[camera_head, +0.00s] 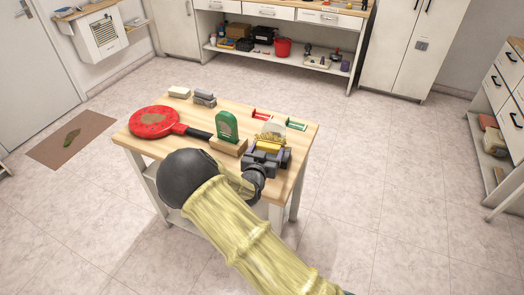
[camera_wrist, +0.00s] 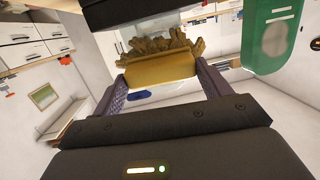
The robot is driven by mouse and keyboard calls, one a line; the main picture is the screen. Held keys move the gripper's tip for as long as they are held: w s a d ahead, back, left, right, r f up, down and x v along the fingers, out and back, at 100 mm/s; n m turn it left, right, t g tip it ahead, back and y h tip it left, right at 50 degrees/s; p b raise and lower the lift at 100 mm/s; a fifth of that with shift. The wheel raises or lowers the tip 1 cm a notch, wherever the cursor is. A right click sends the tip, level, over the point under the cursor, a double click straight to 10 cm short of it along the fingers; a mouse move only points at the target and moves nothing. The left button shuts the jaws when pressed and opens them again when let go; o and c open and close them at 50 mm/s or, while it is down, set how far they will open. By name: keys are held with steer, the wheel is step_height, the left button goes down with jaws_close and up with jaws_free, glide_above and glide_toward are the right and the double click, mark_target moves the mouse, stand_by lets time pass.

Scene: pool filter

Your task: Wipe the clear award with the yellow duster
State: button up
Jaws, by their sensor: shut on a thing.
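The yellow duster (camera_head: 268,138) is in my gripper (camera_head: 268,159) above the right part of the wooden table. In the wrist view the duster (camera_wrist: 158,70) lies between the two purple fingers of my gripper (camera_wrist: 160,82), its ragged fringe pointing away from me. The clear award (camera_head: 273,127) is a pale, see-through piece just behind the duster, its lower part hidden by it. In the wrist view a greyish see-through shape, likely the award (camera_wrist: 152,17), is beyond the fringe. I cannot tell whether fringe and award touch.
A green upright piece (camera_head: 227,127) on a wooden block (camera_head: 229,146) stands close left of my gripper. A red round paddle (camera_head: 153,122) lies left. Grey blocks (camera_head: 204,98) and red (camera_head: 262,114) and green (camera_head: 296,125) items lie at the back of the table (camera_head: 240,107).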

stand_by(0.3)
steer(key=shift+w+a, duration=0.2)
steer(key=shift+a, duration=0.4)
steer(key=shift+w+a, duration=0.15)
steer(key=shift+a, duration=0.4)
steer(key=shift+d, duration=0.15)
steer(key=shift+s+d, duration=0.25)
steer(key=shift+d, duration=0.8)
steer(key=shift+w+a+b, duration=0.2)
steer(key=shift+a, duration=0.4)
steer(key=shift+w+a+b, duration=0.15)
steer(key=shift+a, duration=0.45)
steer(key=shift+d, duration=0.1)
